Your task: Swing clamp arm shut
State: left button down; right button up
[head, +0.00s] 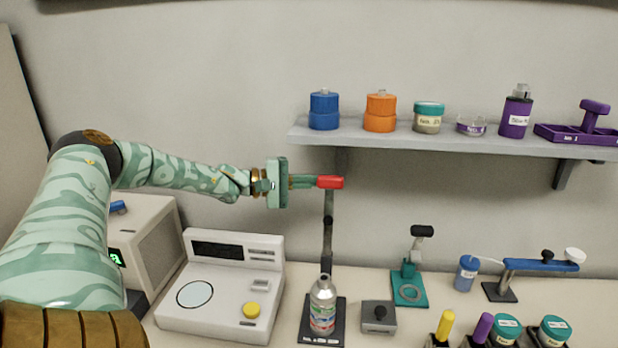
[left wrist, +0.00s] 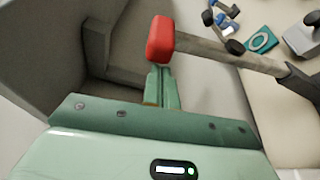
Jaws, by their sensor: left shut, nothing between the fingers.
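The clamp arm (head: 328,210) is a grey bar with a red grip (head: 330,182) at its end. In the head view it stands upright behind a bottle (head: 322,308) on a dark base. In the left wrist view the red grip (left wrist: 160,40) and grey bar (left wrist: 225,53) lead to a dark joint at the right edge. My left gripper (head: 303,182) is shut and empty, its fingertips (left wrist: 160,72) right at the red grip. I cannot tell whether they touch it. My right gripper is not in view.
A white scale (head: 222,290) stands left of the bottle, and a small grey box (head: 379,317) stands to its right. A teal stand (head: 409,285) is farther right. A wall shelf (head: 460,142) with jars juts out right of my gripper.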

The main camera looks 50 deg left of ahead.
pick_arm(q)
jog(key=shift+s, duration=0.15)
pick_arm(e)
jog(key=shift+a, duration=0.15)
pick_arm(q)
jog(key=shift+d+r, duration=0.1)
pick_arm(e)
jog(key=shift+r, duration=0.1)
